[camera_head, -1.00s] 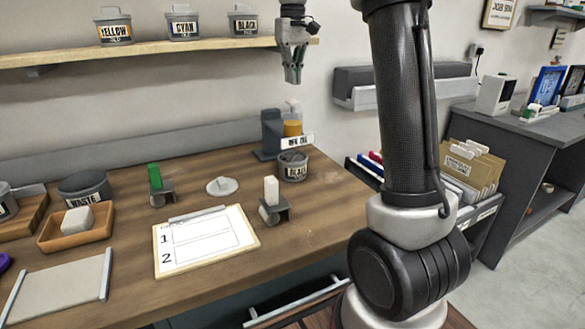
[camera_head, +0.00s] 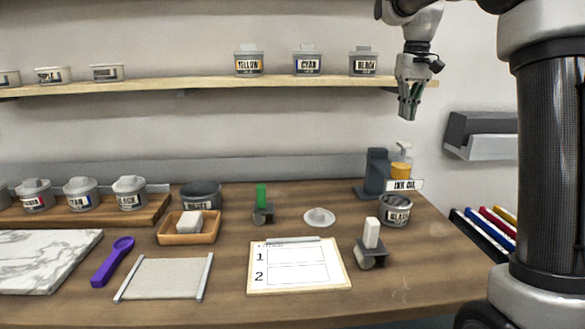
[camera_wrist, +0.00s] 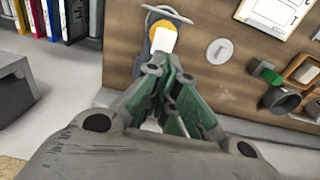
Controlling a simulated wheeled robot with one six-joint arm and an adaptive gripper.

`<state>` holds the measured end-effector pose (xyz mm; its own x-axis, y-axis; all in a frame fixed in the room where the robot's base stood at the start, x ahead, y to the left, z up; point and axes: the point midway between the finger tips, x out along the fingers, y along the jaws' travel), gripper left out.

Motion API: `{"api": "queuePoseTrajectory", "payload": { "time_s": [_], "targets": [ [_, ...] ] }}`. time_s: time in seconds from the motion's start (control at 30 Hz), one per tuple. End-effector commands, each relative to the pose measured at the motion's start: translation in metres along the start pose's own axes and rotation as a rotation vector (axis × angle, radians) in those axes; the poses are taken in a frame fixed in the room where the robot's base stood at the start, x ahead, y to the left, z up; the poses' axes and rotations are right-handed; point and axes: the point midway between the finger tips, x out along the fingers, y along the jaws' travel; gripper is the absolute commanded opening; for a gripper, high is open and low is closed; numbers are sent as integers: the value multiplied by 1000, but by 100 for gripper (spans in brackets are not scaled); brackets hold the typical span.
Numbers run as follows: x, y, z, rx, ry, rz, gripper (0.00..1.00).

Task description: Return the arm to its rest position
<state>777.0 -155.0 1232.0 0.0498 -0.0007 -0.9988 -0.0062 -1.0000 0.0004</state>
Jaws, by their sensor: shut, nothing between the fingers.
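My gripper (camera_head: 408,112) hangs from my arm at the upper right of the head view, in front of the right end of the wall shelf. It points down, above the back right of the table, and is shut and empty. In the wrist view the closed fingers (camera_wrist: 172,112) show with nothing between them. Below them are the ink oil bottle with its orange band (camera_wrist: 161,33) and the table surface (camera_wrist: 205,85). My arm's thick dark link stands at the right of the head view.
Labelled tins (camera_head: 364,66) stand on the shelf (camera_head: 200,88).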

Motion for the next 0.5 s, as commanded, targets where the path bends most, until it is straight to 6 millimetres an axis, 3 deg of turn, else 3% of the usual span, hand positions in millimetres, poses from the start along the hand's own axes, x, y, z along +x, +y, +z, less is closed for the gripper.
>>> {"api": "queuePoseTrajectory", "payload": {
  "time_s": [0.03,0.17,0.37,0.5],
  "targets": [
    [21,0,7,1,-18,-1,0],
    [46,-1,50,3,4,-1,0],
    [67,-2,148,4,83,-1,0],
    [86,-3,227,3,152,-2,0]
  ]
}}
